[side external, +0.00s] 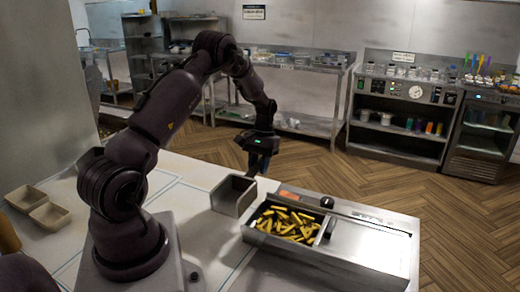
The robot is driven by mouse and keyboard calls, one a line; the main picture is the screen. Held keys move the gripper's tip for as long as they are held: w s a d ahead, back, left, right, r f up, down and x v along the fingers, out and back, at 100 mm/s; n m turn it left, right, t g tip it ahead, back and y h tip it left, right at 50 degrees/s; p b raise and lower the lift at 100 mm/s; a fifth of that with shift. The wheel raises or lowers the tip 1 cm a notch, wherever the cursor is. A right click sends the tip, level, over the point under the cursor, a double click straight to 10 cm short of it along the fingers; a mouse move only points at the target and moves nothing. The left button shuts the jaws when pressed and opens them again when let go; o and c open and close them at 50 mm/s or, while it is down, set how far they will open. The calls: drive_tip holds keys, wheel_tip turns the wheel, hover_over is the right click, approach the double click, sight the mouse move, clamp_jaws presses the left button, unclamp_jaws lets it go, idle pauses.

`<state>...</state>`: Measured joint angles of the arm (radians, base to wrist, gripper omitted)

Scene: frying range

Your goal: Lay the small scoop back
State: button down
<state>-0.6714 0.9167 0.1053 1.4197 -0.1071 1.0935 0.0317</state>
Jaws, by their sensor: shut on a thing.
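My gripper (258,167) points down, beyond the back corner of the grey open-topped box (228,199) and left of the fryer unit. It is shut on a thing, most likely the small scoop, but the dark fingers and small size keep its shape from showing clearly. I cannot tell whether it touches the box or hangs clear of it. No other small scoop can be made out.
The metal fryer unit (372,248) has a bay of yellow fries (287,224) with a dark divider at its right. Two beige trays (49,216) lie on the white counter (190,178) at left. Shelves and appliances line the back wall, beyond open wooden floor.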

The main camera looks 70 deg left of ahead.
drive_tip(key=shift+f, duration=3.85)
drive_tip(key=c, duration=0.8)
unclamp_jaws()
drive_tip(key=v, duration=1.3)
